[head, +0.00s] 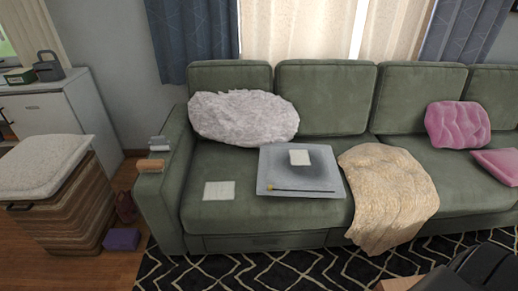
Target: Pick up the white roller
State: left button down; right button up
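A small whitish-grey roller-like item (158,143) lies on the left armrest of the green sofa, towards its front. It is small in the picture, and I cannot be sure that it is the white roller. Just in front of it on the same armrest is a tan, wood-coloured item (151,165) with a pale lower part. Neither of my grippers shows in the head view, and nothing is seen touching the items on the armrest.
The green sofa (225,152) holds a fluffy cushion, a grey tray (272,168) with a thin stick, a beige blanket (388,190) and pink cushions. A lidded wicker hamper (60,205) stands left of the armrest. A purple box (121,239) lies on the floor between them.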

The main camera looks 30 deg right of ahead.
aim_at(158, 144)
jog(key=u, duration=0.55)
jog(key=k, duration=0.65)
jog(key=u, duration=0.55)
jog(key=i, duration=1.1)
jog(key=z, duration=0.7)
jog(key=i, duration=0.85)
jog(key=z, duration=1.25)
jog(key=i, duration=0.5)
jog(key=z, duration=0.5)
